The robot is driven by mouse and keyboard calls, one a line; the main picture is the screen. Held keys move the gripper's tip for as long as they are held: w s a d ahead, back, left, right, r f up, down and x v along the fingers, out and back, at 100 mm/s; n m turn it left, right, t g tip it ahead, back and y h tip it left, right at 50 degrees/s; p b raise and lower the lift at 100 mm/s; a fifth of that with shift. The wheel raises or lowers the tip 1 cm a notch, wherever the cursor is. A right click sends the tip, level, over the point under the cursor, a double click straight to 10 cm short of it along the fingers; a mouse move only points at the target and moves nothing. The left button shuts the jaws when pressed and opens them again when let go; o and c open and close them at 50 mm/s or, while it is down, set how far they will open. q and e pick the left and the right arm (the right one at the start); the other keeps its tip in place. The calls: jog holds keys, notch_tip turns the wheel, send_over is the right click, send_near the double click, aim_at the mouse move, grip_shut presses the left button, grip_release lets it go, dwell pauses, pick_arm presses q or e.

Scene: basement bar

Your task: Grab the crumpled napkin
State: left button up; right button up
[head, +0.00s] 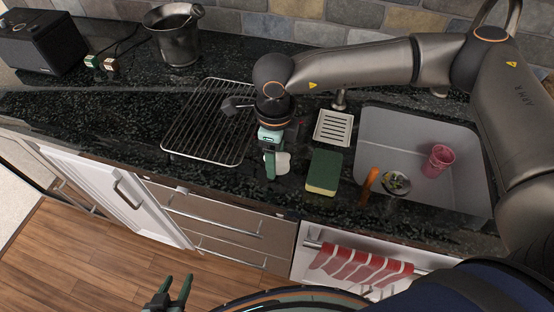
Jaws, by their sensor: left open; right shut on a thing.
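A small white crumpled napkin (283,165) is at the counter's front part, between the wire rack and the green sponge. My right gripper (271,172) points down at it and is shut on it, with the green finger at the napkin's left side. The gripper hides part of the napkin, and I cannot tell whether it still touches the counter. My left gripper (176,282) is open and empty at the bottom of the view, over the floor in front of the cabinets.
Left of the napkin is the wire rack (207,121). To its right are a green-and-yellow sponge (324,172), a slatted soap dish (333,128) and a sink (386,126) with a pink cup (437,161). An orange-handled tool (369,183) lies at the sink's front edge.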

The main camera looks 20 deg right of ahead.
jog(key=c, duration=0.5)
jog(key=shift+r, duration=0.1)
